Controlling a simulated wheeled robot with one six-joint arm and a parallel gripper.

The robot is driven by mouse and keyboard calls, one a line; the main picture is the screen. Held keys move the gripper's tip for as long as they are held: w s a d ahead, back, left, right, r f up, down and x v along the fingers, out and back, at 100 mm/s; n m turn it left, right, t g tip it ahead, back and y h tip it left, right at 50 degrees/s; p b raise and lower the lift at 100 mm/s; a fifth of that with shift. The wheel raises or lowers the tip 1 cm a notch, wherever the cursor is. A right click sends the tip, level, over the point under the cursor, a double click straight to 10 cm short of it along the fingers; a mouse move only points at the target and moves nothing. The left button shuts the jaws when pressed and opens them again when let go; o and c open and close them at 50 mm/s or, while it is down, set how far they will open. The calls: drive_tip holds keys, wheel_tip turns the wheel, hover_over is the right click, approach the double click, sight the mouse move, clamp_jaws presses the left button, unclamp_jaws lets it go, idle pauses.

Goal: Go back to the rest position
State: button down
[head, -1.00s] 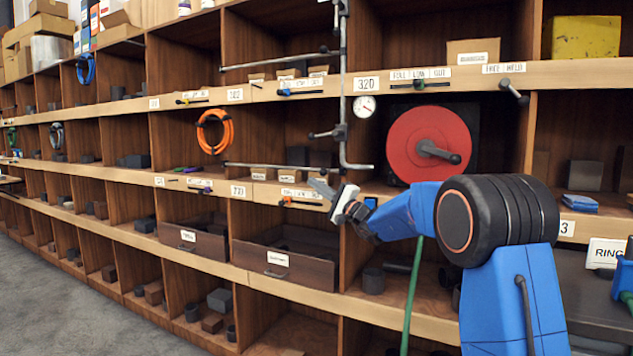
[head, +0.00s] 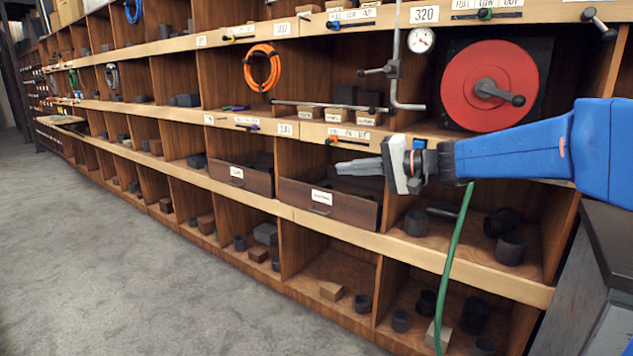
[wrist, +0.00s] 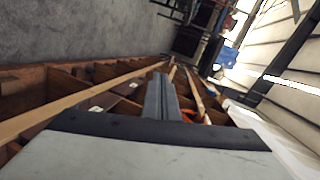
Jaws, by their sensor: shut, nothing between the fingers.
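My gripper (head: 358,167) shows in the head view at the end of my blue arm, pointing left in front of the shelving. Its fingers are shut with nothing between them. It hangs in front of the middle row, close to the open drawer (head: 332,203) as seen in the picture; the exact gap to the shelves cannot be told. In the wrist view the closed fingers (wrist: 161,98) point along the shelf fronts. No pipe is held.
Wooden shelving (head: 250,207) fills the right side. A red reel (head: 462,85) with a crank, a green hose (head: 455,260), a grey pipe stand (head: 395,70) and an orange coil (head: 262,68) are near. The grey floor (head: 120,250) at left is clear.

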drive_tip(key=s+d+f+n+g+h, duration=0.1)
drive_tip(key=s+d+f+h, duration=0.1)
drive_tip(key=s+f, duration=0.35)
drive_tip(key=s+d+f+n+g+h, duration=0.1)
drive_tip(key=s+d+f+h, duration=0.15)
drive_tip(key=s, duration=0.55)
drive_tip(key=s+d+f+g+h, duration=0.1)
drive_tip(key=s+f+h, duration=0.1)
drive_tip(key=s+f, duration=0.35)
drive_tip(key=s+d+f+h, duration=0.3)
drive_tip(key=s+d+f, duration=0.2)
drive_tip(key=s+d, duration=0.2)
drive_tip(key=s+d+f+n+h, duration=0.1)
drive_tip(key=s+d+f+h, duration=0.3)
drive_tip(key=s+d, duration=0.4)
drive_tip(key=s+f, duration=0.1)
drive_tip(key=s, duration=0.2)
drive_tip(key=shift+f+n, duration=0.15)
drive_tip(key=shift+n, duration=0.15)
